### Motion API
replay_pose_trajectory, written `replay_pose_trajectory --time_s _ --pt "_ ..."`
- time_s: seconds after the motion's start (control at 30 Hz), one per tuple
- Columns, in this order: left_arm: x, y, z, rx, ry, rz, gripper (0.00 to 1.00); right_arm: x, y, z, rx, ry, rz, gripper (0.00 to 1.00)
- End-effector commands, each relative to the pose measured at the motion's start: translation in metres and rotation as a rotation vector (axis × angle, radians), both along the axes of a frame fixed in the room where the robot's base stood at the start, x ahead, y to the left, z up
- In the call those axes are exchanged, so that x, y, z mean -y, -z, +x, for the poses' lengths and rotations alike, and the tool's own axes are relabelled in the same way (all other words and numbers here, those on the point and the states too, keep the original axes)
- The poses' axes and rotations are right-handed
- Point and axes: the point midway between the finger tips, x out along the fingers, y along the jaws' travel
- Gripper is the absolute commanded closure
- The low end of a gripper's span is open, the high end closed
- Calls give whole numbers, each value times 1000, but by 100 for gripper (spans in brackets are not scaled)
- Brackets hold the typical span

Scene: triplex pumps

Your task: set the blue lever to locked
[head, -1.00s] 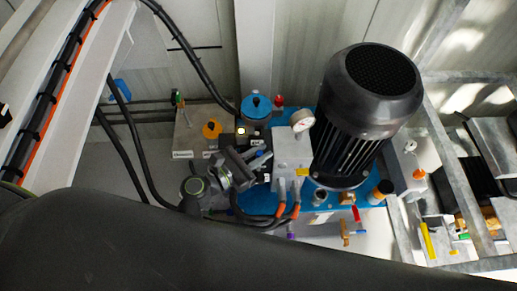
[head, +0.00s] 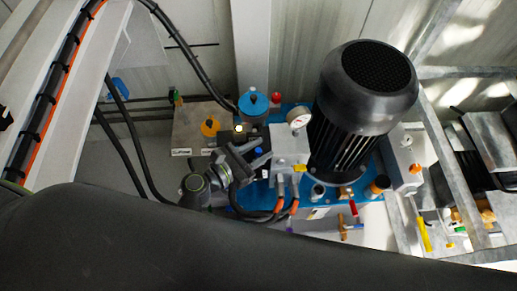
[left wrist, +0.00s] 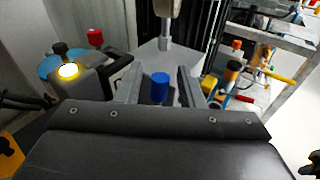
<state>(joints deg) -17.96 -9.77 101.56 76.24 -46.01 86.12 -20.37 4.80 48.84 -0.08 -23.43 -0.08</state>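The blue lever shows in the left wrist view as a short blue grip (left wrist: 160,86) between my left gripper's fingers, in front of a grey block (left wrist: 166,62). My left gripper (left wrist: 160,90) is open, with a visible gap on each side of the blue grip. In the head view my left gripper (head: 252,160) is beside the light grey block (head: 290,147) that carries a round gauge (head: 299,118). There the gripper largely hides the lever, and I cannot tell its position.
A big black motor (head: 363,110) stands right of the block. Black hoses and a red handle (head: 354,208) are near the front. Metal frame bars stand at right.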

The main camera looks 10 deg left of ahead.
Motion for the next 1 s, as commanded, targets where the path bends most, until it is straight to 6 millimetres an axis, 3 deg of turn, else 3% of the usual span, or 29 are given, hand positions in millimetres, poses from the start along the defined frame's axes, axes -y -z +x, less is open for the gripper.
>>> replay_pose_trajectory --time_s 0.37,0.8,1.0 --pt "-5 -1 -6 -1 -1 1 64 0 0 1 2 0 0 100" --pt "-59 -11 -71 -3 1 3 64 0 2 3 2 0 1 100" --pt "-74 -15 -88 -1 0 2 64 0 1 9 13 -1 -1 100"
